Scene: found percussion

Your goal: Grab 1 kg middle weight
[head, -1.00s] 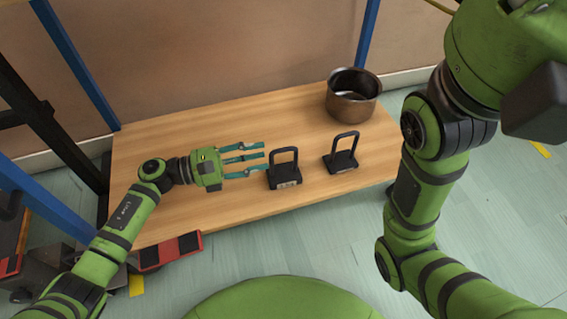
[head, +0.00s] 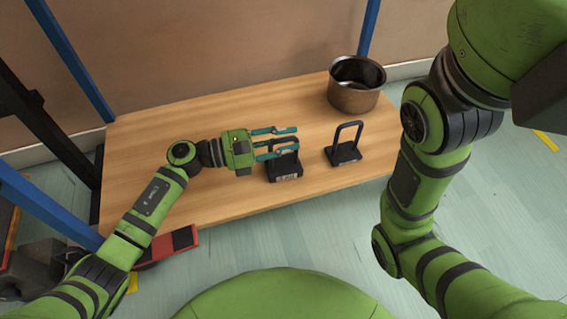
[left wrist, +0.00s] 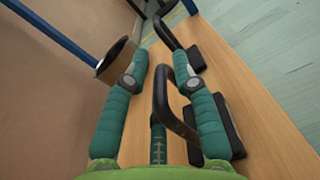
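Two black weights with tall loop handles stand upright on a wooden board. The left weight (head: 284,171) is at my left gripper (head: 299,140); the right weight (head: 346,154) stands apart. My left gripper's teal fingers reach across the left weight's handle, pointing right. In the left wrist view, the fingers (left wrist: 160,54) are spread, with the near weight's handle (left wrist: 180,122) between them and its base (left wrist: 233,128) partly hidden behind a finger. I cannot tell whether any finger touches it. The far weight (left wrist: 187,68) shows beyond. Weight markings are unreadable. My right gripper is out of view.
A brown metal pot (head: 354,98) stands at the back right of the board (head: 150,140). Blue posts rise at its back left (head: 75,62) and back right (head: 371,25). The board's left part is clear. A red and black object (head: 170,246) lies at its front left.

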